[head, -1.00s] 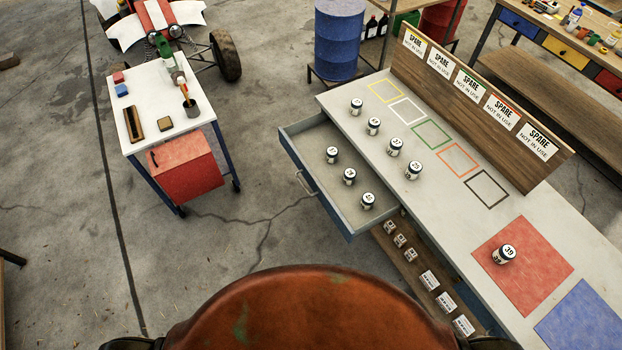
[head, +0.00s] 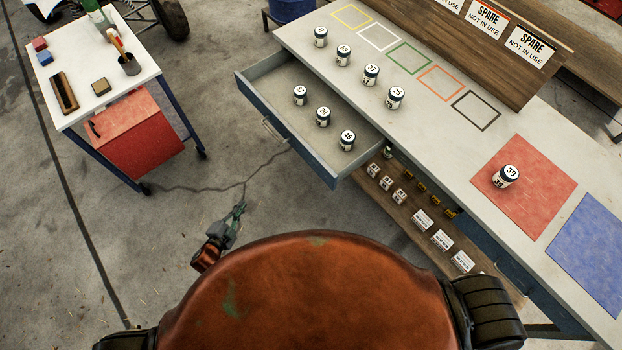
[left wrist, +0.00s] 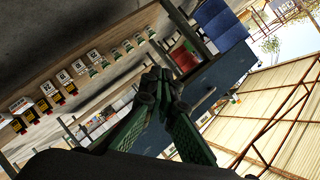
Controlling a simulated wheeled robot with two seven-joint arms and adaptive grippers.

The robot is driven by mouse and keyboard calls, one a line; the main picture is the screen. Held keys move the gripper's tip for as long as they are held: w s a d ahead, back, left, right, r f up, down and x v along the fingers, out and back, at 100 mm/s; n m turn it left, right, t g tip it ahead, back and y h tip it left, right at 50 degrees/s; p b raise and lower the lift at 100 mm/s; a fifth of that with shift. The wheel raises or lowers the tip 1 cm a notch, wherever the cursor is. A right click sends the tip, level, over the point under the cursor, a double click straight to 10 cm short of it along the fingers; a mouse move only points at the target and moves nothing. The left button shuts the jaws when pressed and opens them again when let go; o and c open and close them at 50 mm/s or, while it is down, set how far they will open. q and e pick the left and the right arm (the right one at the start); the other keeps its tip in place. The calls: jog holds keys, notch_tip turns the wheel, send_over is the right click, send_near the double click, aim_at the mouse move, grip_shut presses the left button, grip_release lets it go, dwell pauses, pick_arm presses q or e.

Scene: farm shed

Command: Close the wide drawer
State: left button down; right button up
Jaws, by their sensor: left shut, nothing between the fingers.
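The wide drawer (head: 284,134) stands pulled out from the left end of the long grey workbench (head: 410,95). Three numbered jars sit inside it, one of them the jar marked 46 (head: 347,140). Its bar handle (head: 275,133) is on the front face, toward the lower left. My left gripper (head: 241,206) is shut and empty, low in front of the drawer and apart from the handle. The left wrist view shows its closed fingers (left wrist: 160,82) from behind. My right gripper is not in view.
Several numbered jars stand on the bench top, with jar 39 (head: 505,176) on a red mat (head: 535,165). A shelf (head: 400,205) below holds small boxes. A white-topped cart (head: 85,60) with a red cabinet stands at left. The floor between cart and drawer is clear.

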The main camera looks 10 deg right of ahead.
pick_arm(q)
jog(key=w+d+r+m+h+b, duration=0.1)
jog(key=d+r+m+h+b, duration=0.4)
jog(key=d, duration=0.4)
jog(key=m+g+h+b, duration=0.3)
jog(key=m+h+b, duration=0.1)
jog(key=m, duration=0.4)
send_near(319, 169)
jog(key=b+x, duration=0.1)
jog(key=x, duration=0.6)
jog(key=shift+f, duration=0.2)
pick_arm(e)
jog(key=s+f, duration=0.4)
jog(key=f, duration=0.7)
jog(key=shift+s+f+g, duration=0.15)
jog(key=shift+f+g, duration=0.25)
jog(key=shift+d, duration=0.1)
